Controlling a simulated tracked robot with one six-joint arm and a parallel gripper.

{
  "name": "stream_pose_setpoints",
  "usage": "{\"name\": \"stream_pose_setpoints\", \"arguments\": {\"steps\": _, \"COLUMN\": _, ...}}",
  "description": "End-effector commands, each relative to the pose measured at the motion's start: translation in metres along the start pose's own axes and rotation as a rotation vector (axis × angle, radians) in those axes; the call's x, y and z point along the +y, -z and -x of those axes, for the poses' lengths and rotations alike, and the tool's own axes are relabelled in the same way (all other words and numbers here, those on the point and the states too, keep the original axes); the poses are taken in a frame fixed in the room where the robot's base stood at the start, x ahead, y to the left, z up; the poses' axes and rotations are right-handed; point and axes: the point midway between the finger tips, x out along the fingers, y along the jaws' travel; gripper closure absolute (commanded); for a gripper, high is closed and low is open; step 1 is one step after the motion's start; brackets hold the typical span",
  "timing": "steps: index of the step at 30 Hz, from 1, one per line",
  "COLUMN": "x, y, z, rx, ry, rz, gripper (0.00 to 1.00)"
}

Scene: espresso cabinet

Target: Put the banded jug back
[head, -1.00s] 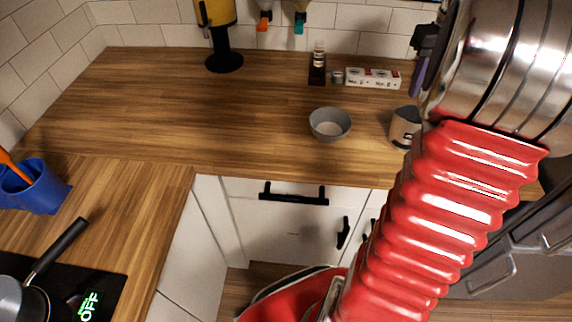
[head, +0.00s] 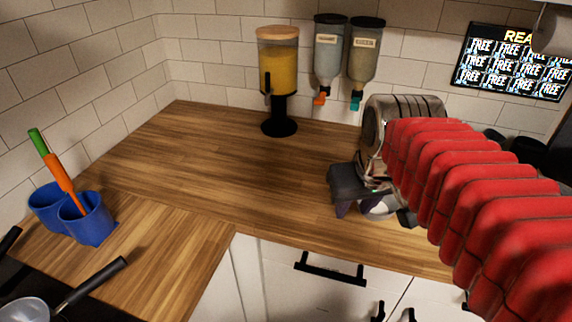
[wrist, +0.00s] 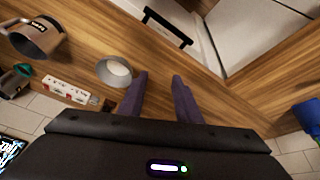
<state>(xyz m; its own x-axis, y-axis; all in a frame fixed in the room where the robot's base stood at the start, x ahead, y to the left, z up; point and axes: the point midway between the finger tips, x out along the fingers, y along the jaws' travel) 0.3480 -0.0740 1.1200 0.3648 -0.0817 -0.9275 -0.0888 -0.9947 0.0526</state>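A grey jug with a band around it (wrist: 36,42) stands on the wooden counter in the upper left of the wrist view. In the head view my arm mostly or wholly hides it. My gripper (wrist: 158,80) is open, with its two purple fingers apart and nothing between them. The jug lies off to the left of the fingers in the wrist view, apart from them. In the head view my gripper (head: 346,208) is low over the counter, near its front edge.
A grey bowl (wrist: 115,72) sits just beside the left finger. A white box (wrist: 70,92) and small bottles lie near the wall. The yellow dispenser (head: 279,80) stands at the back; blue cups (head: 86,218) are at left. The middle counter (head: 225,165) is clear.

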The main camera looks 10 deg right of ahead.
Motion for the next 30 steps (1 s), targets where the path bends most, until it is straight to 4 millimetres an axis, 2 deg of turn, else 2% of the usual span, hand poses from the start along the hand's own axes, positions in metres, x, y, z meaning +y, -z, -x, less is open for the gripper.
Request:
{"name": "stream_pose_setpoints", "arguments": {"steps": 1, "x": -0.014, "y": -0.01, "z": 0.0, "rx": 0.02, "ry": 0.012, "rz": 0.017, "gripper": 0.69}}
{"name": "stream_pose_setpoints", "arguments": {"steps": 6, "x": -0.048, "y": -0.04, "z": -0.003, "rx": 0.075, "ry": 0.05, "rz": 0.043, "gripper": 0.69}}
{"name": "stream_pose_setpoints", "arguments": {"steps": 11, "x": -0.067, "y": -0.059, "z": -0.008, "rx": 0.107, "ry": 0.078, "rz": 0.058, "gripper": 0.69}}
{"name": "stream_pose_setpoints", "arguments": {"steps": 15, "x": -0.071, "y": -0.065, "z": -0.009, "rx": 0.115, "ry": 0.086, "rz": 0.059, "gripper": 0.69}}
{"name": "stream_pose_setpoints", "arguments": {"steps": 30, "x": -0.071, "y": -0.064, "z": -0.009, "rx": 0.114, "ry": 0.085, "rz": 0.058, "gripper": 0.69}}
